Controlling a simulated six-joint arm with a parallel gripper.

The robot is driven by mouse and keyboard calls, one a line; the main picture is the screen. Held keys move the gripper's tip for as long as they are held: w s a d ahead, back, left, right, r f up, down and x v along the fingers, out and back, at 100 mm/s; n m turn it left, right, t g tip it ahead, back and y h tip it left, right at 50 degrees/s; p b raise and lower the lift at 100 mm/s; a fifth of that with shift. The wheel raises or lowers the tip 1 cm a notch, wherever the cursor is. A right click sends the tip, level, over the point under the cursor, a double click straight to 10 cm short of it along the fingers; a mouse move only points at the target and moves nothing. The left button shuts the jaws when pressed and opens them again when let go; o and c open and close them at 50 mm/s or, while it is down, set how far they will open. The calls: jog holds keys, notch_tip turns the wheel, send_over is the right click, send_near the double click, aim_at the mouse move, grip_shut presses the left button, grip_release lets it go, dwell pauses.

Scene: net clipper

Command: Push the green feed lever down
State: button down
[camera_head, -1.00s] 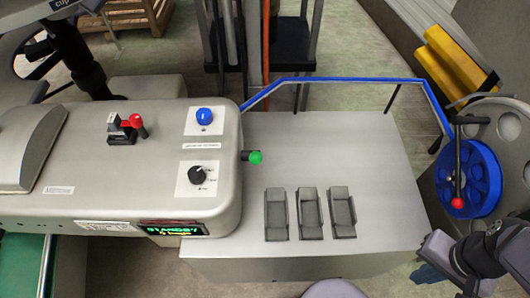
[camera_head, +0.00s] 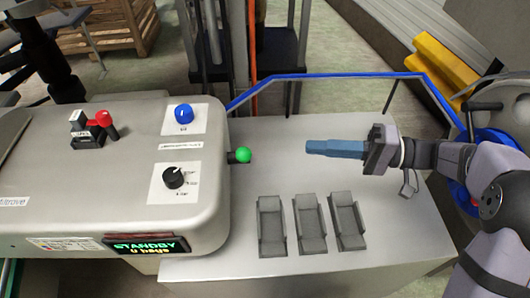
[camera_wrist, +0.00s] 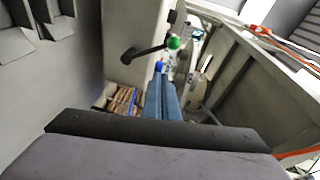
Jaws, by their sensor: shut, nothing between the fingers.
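The green feed lever (camera_head: 243,155) is a green ball knob on a short dark stem, sticking out from the right side of the grey machine housing (camera_head: 130,205). In the wrist view the green knob (camera_wrist: 173,43) sits at the end of a dark arm, beyond my fingertips. My gripper (camera_head: 312,147) has blue fingers, shut and empty, pointing left toward the knob. A clear gap separates the fingertips from the knob in the head view. In the wrist view the shut fingers (camera_wrist: 160,90) appear just below the knob.
A blue knob (camera_head: 184,113), a black dial (camera_head: 173,177) and a red-handled lever (camera_head: 104,119) are on the housing. The display (camera_head: 146,247) reads STANDBY. Several grey holders (camera_head: 310,225) stand on the table (camera_head: 390,230). A blue rail (camera_head: 330,75) runs behind.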

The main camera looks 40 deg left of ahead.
aim_at(239, 156)
jog(key=shift+w+a+r+n+g+y+b, duration=0.2)
jog(key=shift+w+a+r+n+g+y, duration=0.1)
jog(key=shift+a+r+n+g+y, duration=0.15)
jog(key=shift+w+a+r+n+g+y+b, duration=0.15)
jog(key=shift+w+a+r+n+g+y, duration=0.15)
jog(key=shift+a, duration=0.2)
jog(key=shift+s+a, duration=0.1)
jog(key=s+a+p, duration=0.3)
jog(key=s+a, duration=0.4)
jog(key=s, duration=0.2)
jog(key=shift+f+p, duration=0.2)
jog(key=shift+p, duration=0.15)
jog(key=shift+a, duration=0.1)
jog(key=shift+f+b, duration=0.2)
jog(key=shift+b, duration=0.2)
